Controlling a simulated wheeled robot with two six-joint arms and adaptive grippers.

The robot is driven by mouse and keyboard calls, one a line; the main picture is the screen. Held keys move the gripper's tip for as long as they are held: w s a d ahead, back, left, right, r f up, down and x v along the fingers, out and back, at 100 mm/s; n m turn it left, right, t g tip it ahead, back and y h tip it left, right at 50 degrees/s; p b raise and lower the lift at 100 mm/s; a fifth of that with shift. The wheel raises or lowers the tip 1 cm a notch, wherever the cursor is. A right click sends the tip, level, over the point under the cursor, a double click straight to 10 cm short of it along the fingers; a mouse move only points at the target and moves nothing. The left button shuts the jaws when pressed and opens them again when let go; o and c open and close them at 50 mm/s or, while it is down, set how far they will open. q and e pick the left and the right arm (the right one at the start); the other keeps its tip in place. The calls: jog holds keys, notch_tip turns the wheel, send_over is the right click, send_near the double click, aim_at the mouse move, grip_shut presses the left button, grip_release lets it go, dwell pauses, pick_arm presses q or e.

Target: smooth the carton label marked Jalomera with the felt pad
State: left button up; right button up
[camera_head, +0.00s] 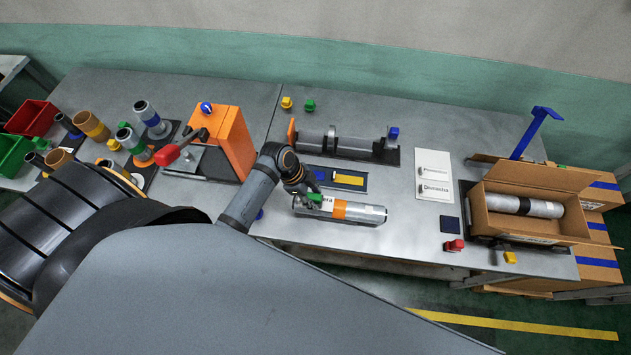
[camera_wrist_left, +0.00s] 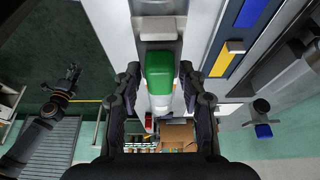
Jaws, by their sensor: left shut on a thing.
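My left gripper (camera_head: 310,192) is shut on a green-topped tool (camera_wrist_left: 159,70), held over the near middle of the bench. I cannot tell surely whether this is the felt pad; its underside is hidden. Just beneath it lies a silver roll (camera_head: 366,213) with an orange band. A white label (camera_head: 327,203) at its left part shows letters ending in "era"; the gripper and tool hide the rest. Whether the tool touches the label I cannot tell. An arm that appears to be my right one (camera_wrist_left: 73,73) shows at the left of the left wrist view, its jaws unclear.
An open carton (camera_head: 505,222) holding a silver roll stands at the right. A white sheet (camera_head: 433,163) with two printed labels and a dark square (camera_head: 450,226) lie left of it. A roller fixture (camera_head: 345,145) stands behind, and an orange winder (camera_head: 230,140) at left.

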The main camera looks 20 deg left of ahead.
aim_at(331, 204)
pick_arm(q)
jog(key=shift+d, duration=0.15)
jog(key=shift+w+d, duration=0.2)
jog(key=shift+d, duration=0.4)
jog(key=shift+d, duration=0.15)
jog(key=shift+w+d, duration=0.2)
jog(key=shift+d, duration=0.25)
jog(key=shift+w+d+f, duration=0.1)
jog(key=shift+w+d, duration=0.05)
jog(key=shift+d, duration=0.45)
jog(key=shift+w+d, duration=0.2)
jog(key=shift+d, duration=0.4)
